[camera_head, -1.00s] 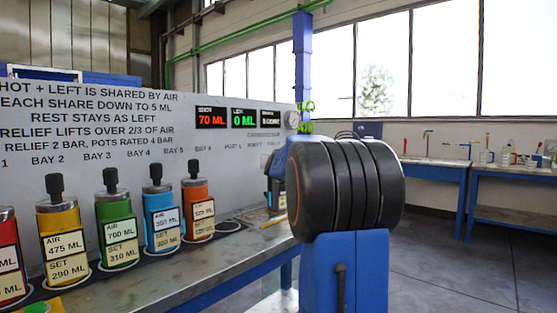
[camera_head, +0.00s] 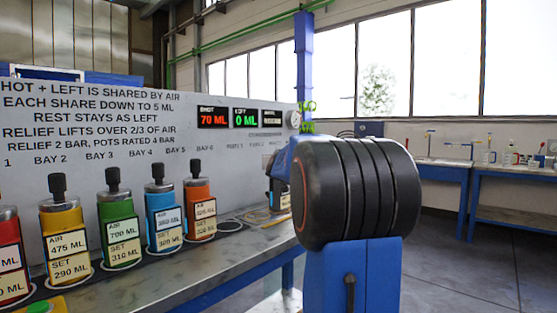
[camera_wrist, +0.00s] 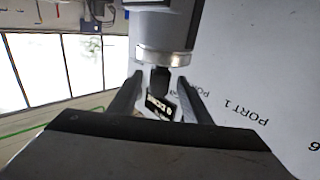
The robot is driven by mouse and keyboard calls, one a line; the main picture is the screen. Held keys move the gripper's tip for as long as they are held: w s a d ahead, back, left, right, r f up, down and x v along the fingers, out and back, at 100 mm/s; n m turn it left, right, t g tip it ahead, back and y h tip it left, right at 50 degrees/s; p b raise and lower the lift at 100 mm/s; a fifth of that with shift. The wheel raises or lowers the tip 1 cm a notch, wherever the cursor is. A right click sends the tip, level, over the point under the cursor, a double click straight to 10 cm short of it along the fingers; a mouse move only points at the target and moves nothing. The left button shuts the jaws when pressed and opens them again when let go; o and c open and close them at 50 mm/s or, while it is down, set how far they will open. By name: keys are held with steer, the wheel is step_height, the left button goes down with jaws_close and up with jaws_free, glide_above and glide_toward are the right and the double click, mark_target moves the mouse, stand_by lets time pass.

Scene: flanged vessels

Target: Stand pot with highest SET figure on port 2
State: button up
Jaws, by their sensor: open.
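A row of pots with black knobs stands on the bench: red (camera_head: 10,255), partly cut off, yellow (camera_head: 62,225) with SET 290 ML, green (camera_head: 116,220) with SET 310 ML, blue (camera_head: 161,215) and orange (camera_head: 199,205), whose SET figures are too blurred to read surely. Another labelled pot (camera_head: 281,201) stands by the ports, partly hidden by my arm. In the wrist view, a pot with a silver collar (camera_wrist: 163,57) and dark knob appears upside down. My gripper (camera_wrist: 158,98) is open, its fingers either side of that knob. The port 2 seat is hidden.
A panel (camera_head: 120,130) with rules, displays reading 70 ML and 0 ML, and a gauge (camera_head: 294,119) stands behind the pots. An empty ring (camera_head: 230,226) lies right of the orange pot. Blue benches (camera_head: 500,190) stand at the far right.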

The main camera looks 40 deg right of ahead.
steer(key=v, duration=1)
steer(key=shift+w, duration=0.1)
stand_by(0.3)
